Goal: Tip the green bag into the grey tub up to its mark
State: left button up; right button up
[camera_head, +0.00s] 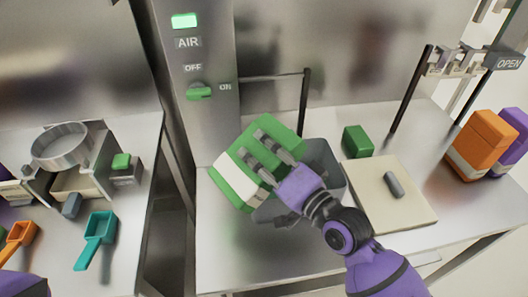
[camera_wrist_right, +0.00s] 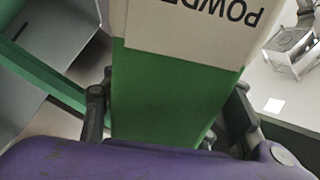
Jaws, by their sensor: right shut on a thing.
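The green bag (camera_head: 275,130) has a white label band (camera_head: 236,180) and is held tilted above the grey tub (camera_head: 328,163). It covers much of the tub, so the tub's contents and mark are hidden. My right gripper (camera_head: 255,149) is shut on the bag, its fingers lying along the bag. In the right wrist view the bag (camera_wrist_right: 165,90) fills the space between the fingers, with upside-down lettering on its label. Whether anything is flowing out cannot be seen. My left gripper does not show.
An air panel with a green knob (camera_head: 199,92) and lit green lamp (camera_head: 184,20) stands behind. A pale board (camera_head: 405,210), green block (camera_head: 357,141) and orange bag (camera_head: 482,144) are to the right. Teal (camera_head: 97,236) and orange (camera_head: 18,238) scoops lie on the left counter, across a gap.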

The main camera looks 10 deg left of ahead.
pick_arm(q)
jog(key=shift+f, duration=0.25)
pick_arm(e)
jog(key=shift+s+f+m, duration=0.1)
jog(key=shift+f+m, duration=0.1)
jog(key=shift+m, duration=0.2)
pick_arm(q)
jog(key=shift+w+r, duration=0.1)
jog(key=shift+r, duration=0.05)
pick_arm(e)
jog(key=shift+a+f+m, duration=0.1)
jog(key=shift+f+m, duration=0.1)
jog(key=shift+m, duration=0.1)
jog(key=shift+f+m, duration=0.45)
jog(key=shift+m, duration=0.05)
pick_arm(q)
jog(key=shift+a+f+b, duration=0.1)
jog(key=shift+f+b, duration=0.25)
jog(key=shift+b, duration=0.2)
pick_arm(e)
jog(key=shift+f+m, duration=1.5)
jog(key=shift+f, duration=0.05)
jog(key=shift+r+m+p, duration=0.2)
jog(key=shift+m+p, duration=0.1)
jog(key=shift+m, duration=0.3)
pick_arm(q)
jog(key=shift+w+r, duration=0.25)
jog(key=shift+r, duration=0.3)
pick_arm(e)
jog(key=shift+m, duration=0.3)
